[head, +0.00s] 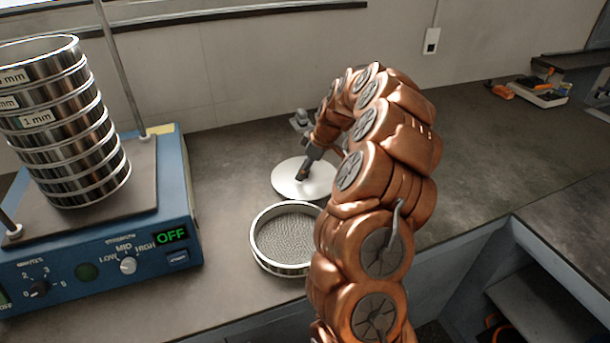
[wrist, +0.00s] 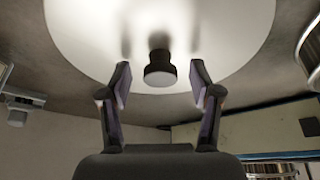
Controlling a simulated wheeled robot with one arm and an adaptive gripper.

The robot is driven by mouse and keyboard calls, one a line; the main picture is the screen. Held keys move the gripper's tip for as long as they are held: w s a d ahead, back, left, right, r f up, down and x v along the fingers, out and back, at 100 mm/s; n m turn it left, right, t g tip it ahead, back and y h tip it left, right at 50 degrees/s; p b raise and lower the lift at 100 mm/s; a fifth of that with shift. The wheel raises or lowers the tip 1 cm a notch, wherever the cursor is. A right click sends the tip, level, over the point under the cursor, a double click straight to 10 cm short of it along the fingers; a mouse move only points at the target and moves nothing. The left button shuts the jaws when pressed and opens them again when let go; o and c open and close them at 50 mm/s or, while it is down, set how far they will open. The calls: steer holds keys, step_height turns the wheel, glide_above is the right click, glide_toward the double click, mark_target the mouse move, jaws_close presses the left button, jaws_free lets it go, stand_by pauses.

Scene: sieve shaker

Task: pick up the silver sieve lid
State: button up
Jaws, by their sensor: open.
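The silver sieve lid (head: 288,182) is a round, flat disc lying on the dark bench, behind the open sieve. In the wrist view the lid (wrist: 90,35) fills the top of the picture, with its dark knob (wrist: 160,70) near the middle. My gripper (head: 303,174) is over the lid, and my arm comes down from the right. In the wrist view my gripper (wrist: 160,80) is open, one finger on each side of the knob, with a gap on both sides. The knob is mostly hidden by the gripper in the head view.
A mesh sieve (head: 285,240) stands just in front of the lid, partly behind my arm. A blue shaker (head: 100,250) reading OFF, with a stack of sieves (head: 75,130), stands at the left. The bench right of my arm is largely clear.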

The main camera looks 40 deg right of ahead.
steer(key=shift+f, duration=0.2)
jaws_close()
stand_by(0.4)
